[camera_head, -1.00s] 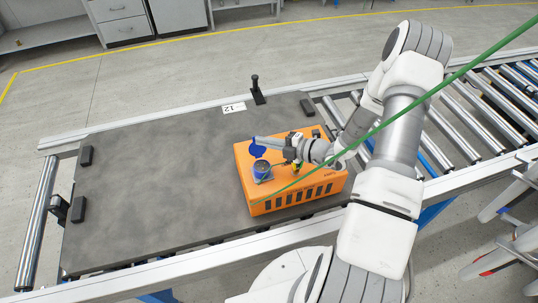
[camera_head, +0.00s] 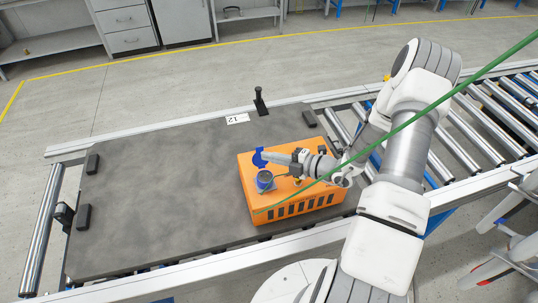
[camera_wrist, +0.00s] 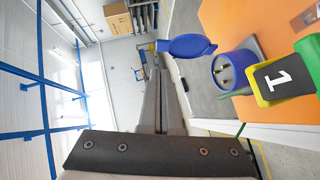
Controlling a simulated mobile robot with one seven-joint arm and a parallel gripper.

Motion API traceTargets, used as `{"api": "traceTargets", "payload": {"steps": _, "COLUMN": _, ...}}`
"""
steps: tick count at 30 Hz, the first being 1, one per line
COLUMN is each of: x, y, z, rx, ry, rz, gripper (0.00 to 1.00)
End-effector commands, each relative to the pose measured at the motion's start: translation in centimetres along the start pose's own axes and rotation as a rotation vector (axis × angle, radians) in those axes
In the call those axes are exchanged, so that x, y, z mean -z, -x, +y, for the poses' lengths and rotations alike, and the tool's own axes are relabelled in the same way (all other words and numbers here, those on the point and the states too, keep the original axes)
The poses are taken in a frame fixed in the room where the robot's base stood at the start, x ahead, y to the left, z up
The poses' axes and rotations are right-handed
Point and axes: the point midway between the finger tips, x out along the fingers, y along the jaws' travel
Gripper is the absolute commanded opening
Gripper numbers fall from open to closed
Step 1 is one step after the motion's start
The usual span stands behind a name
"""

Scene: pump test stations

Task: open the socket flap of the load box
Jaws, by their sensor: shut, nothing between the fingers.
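The orange load box (camera_head: 290,208) rests on a dark grey pallet. Its round blue socket (camera_head: 265,180) is on the top near the left end. The blue flap (camera_head: 258,158) stands raised off the socket on its far side. In the wrist view the flap (camera_wrist: 187,46) is swung away from the socket (camera_wrist: 232,72), whose mouth is uncovered with grey contacts inside. My gripper (camera_head: 266,156) is shut and empty, its fingers reaching left over the box beside the flap. In the wrist view my fingers (camera_wrist: 152,62) point toward the flap's side; I cannot tell if they touch it.
A green line (camera_head: 420,115) crosses the head view. The grey pallet (camera_head: 160,200) is bare left of the box. A black post (camera_head: 260,103) stands at its far edge. Rollers (camera_head: 480,130) lie to the right.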

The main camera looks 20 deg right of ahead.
Motion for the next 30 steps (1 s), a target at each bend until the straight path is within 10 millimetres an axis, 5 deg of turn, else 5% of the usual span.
{"api": "traceTargets", "payload": {"steps": 15, "x": 0.3, "y": 9.5, "z": -0.1, "rx": 0.0, "ry": 0.0, "rz": 0.0, "gripper": 0.0}}
{"api": "traceTargets", "payload": {"steps": 30, "x": 1.2, "y": 10.2, "z": 0.8, "rx": 0.033, "ry": 0.091, "rz": 0.043, "gripper": 0.0}}
